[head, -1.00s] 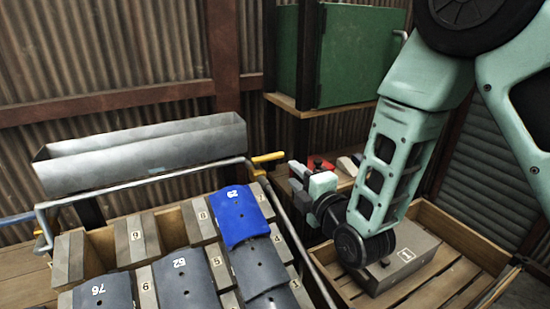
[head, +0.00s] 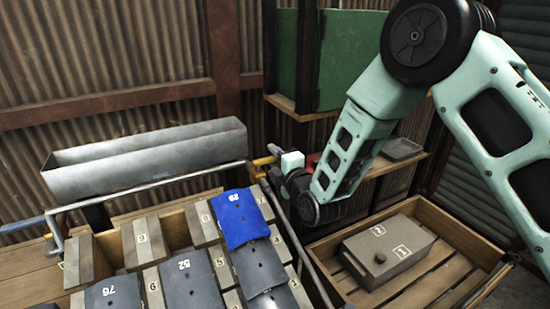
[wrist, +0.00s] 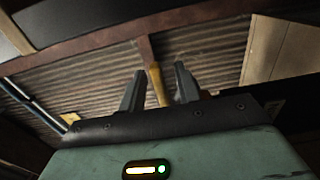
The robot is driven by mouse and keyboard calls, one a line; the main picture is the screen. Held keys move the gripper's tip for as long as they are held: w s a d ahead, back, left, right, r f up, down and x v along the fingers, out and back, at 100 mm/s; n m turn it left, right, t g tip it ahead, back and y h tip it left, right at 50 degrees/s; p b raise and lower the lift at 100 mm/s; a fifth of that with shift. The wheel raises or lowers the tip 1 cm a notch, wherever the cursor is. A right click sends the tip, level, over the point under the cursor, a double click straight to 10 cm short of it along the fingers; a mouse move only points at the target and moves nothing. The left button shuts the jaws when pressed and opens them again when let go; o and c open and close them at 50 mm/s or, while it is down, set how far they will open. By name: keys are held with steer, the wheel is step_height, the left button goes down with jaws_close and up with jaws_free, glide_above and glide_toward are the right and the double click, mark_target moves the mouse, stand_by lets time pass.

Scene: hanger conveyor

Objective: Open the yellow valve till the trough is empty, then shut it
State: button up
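The yellow valve (head: 262,163) sits at the right end of the grey metal trough (head: 140,168), partly hidden by my gripper. My gripper (head: 276,152) is beside the valve, to its right. In the wrist view the valve's yellow handle (wrist: 156,86) shows between the two fingers of my gripper (wrist: 160,84). The fingers stand apart, with a gap visible at the handle's left side. I cannot tell how far the handle is turned. The trough's inside is only partly visible, and I cannot make out any liquid level.
A rack (head: 130,245) of numbered blocks and grey plates, with one blue plate (head: 241,217), fills the front. A metal rail (head: 150,180) runs behind it. A wooden crate (head: 450,225) holds a grey box (head: 388,252) at right. A green cabinet (head: 345,60) stands behind.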

jaws_close()
steer(key=shift+f, duration=0.1)
steer(key=y+b, duration=0.1)
steer(key=n+g+y+b, duration=0.1)
steer(key=shift+w+a+f+b, duration=0.15)
steer(key=shift+w+b, duration=0.15)
steer(key=shift+b, duration=0.1)
steer(key=shift+w+a+n+g+y+b, duration=0.1)
steer(key=shift+w+n+g+y+b, duration=0.2)
steer(key=shift+n+g+y+b, duration=0.5)
steer(key=n+g+y+b, duration=0.2)
steer(key=b, duration=0.1)
steer(key=w+a+n+g+y+b, duration=0.1)
steer(key=shift+y, duration=0.4)
steer(key=shift+a+n, duration=0.1)
steer(key=shift+n, duration=0.2)
steer(key=shift+s, duration=0.1)
